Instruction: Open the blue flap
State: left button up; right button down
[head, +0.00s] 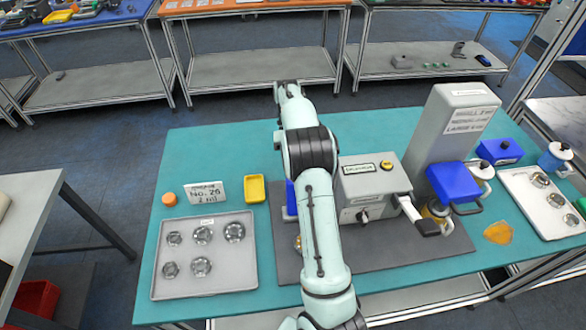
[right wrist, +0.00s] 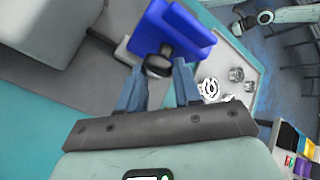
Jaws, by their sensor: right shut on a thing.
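The blue flap (right wrist: 182,28) fills the top middle of the right wrist view, with a dark round knob (right wrist: 160,58) on its near side. My right gripper (right wrist: 160,70) has its two fingers on either side of this knob and is shut on it. In the head view, a blue part (head: 291,197) shows at the left side of the grey machine (head: 372,188), mostly covered by my arm, and seems to be this flap. My right gripper is hidden behind the arm there. My left gripper is not seen.
A grey tray (head: 205,283) with several metal rings lies left. A yellow dish (head: 254,188) and a label stand are behind it. A tall scale tower (head: 450,120) with another blue part (head: 455,182) stands right, beside a white tray (head: 530,205). Teal tabletop (head: 220,140) is clear at back left.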

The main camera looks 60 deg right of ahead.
jog(key=c, duration=0.7)
grip_release()
jog(key=shift+s+d+f, duration=0.25)
jog(key=shift+s+f, duration=0.2)
jog(key=shift+f, duration=0.15)
jog(key=shift+c, duration=0.2)
jog(key=shift+a+r, duration=0.15)
